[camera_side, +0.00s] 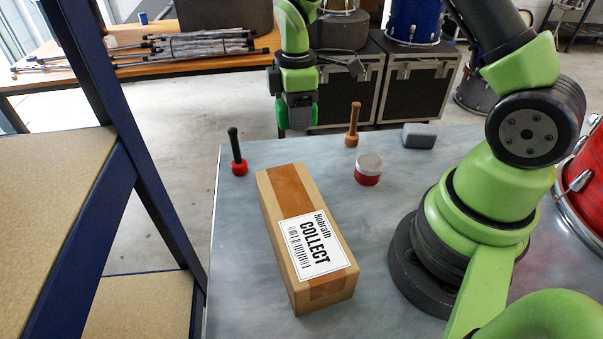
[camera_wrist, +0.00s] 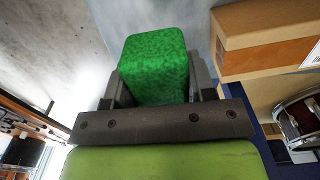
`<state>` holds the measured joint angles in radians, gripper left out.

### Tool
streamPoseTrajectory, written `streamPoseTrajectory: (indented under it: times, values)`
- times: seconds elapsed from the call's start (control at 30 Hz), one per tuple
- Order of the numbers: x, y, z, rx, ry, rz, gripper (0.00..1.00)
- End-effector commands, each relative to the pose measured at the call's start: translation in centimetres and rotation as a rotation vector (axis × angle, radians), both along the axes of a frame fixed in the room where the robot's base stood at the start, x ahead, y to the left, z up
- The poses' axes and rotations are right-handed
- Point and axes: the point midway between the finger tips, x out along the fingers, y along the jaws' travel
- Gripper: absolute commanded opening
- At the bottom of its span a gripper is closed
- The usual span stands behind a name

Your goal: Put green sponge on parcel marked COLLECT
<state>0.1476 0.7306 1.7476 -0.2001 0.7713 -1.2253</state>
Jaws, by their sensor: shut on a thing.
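The parcel (camera_side: 277,215) is a long brown cardboard box lying on the grey bench, with a white label reading "Hobrath COLLECT" on its top near the front end. Part of the parcel (camera_wrist: 265,35) shows at the top right in the wrist view. My gripper (camera_side: 297,118) is above the back edge of the bench, behind the parcel. In the wrist view my gripper (camera_wrist: 165,92) is shut on the green sponge (camera_wrist: 155,62), which sits between the two fingers. In the side view the sponge (camera_side: 282,113) shows as green at the gripper's end.
On the bench (camera_side: 235,280) stand a red-based stamp with a black handle (camera_side: 238,160), a wooden-handled tool (camera_side: 352,128), a red pot with a pale lid (camera_side: 368,169) and a grey block (camera_side: 419,136). A shelf rack (camera_side: 150,180) stands left. A red drum (camera_side: 585,175) is at right.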

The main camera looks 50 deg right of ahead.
Motion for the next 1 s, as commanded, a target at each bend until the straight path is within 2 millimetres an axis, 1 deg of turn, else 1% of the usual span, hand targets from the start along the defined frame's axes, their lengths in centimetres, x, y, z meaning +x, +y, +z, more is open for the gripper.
streamPoseTrajectory:
  times: [0.03, 0.13, 0.2, 0.3, 0.4, 0.5, 0.6, 0.67, 0.83, 0.9, 1.0]
  values:
    - [-0.5, 2.1, 1.1, 0.0, -0.005, 0.069, 0.28]
    - [-2.4, 6.3, 3.0, 0.0, -0.005, 0.218, 0.28]
    - [-4.2, 9.0, 4.2, 0.0, -0.004, 0.327, 0.28]
    - [-6.9, 11.9, 5.6, 0.0, -0.004, 0.465, 0.28]
    - [-9.4, 13.7, 6.5, 0.0, -0.004, 0.577, 0.28]
    - [-11.1, 14.7, 7.1, 0.0, -0.002, 0.649, 0.28]
    - [-12.0, 15.1, 6.9, -0.001, 0.002, 0.688, 0.28]
    - [-12.3, 15.2, 6.1, -0.001, 0.005, 0.697, 0.28]
    - [-12.3, 15.1, 3.1, -0.001, 0.009, 0.697, 0.28]
    - [-12.3, 15.1, 2.2, -0.001, 0.006, 0.696, 0.28]
    - [-12.2, 15.2, 1.4, -0.001, 0.003, 0.696, 0.28]
